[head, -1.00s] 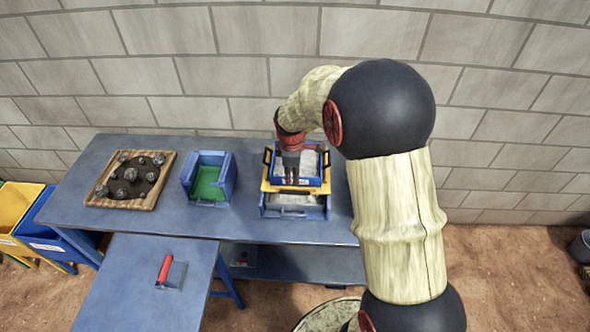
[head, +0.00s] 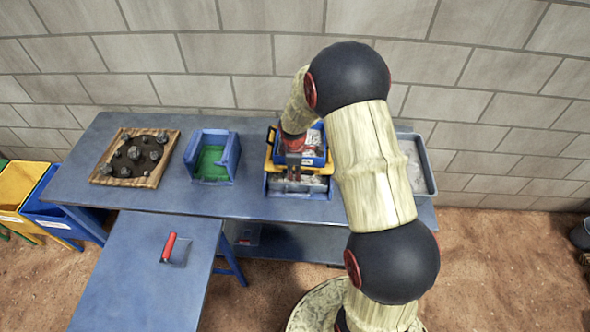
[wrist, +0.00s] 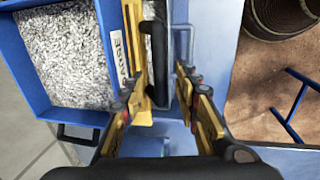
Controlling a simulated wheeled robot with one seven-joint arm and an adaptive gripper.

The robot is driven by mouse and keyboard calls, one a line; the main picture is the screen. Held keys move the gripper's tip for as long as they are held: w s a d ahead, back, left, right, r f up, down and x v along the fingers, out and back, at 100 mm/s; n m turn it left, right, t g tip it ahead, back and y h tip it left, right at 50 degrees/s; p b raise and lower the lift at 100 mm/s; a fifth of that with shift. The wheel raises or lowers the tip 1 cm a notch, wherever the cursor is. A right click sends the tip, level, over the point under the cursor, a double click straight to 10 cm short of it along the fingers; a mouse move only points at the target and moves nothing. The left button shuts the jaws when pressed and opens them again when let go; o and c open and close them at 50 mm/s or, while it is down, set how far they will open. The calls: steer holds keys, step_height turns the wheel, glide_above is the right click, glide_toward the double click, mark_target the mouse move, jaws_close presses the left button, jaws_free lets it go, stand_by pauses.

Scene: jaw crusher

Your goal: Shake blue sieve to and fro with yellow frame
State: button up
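The blue sieve (head: 316,160) holds pale grey gravel and sits with the yellow frame (head: 316,170) above a blue tray (head: 318,194) of grey material. The sieve also shows at left in the wrist view (wrist: 28,62), with a white label and a black handle. My gripper (head: 292,172) points down at the frame's front side. In the wrist view, my gripper's yellow-and-black fingers (wrist: 160,75) are apart, on either side of a black bar (wrist: 155,55). I see a gap beside the bar, so it does not look clamped. My arm hides part of the sieve's right side.
A wooden tray with dark rocks (head: 153,180) and a blue-green box (head: 233,165) stand left on the blue table (head: 235,205). A grey tray (head: 428,178) stands right, behind my arm. A red-handled tool (head: 169,245) lies on the front table. A block wall is behind.

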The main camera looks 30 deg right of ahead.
steer(key=shift+c, duration=1.4)
jaws_close()
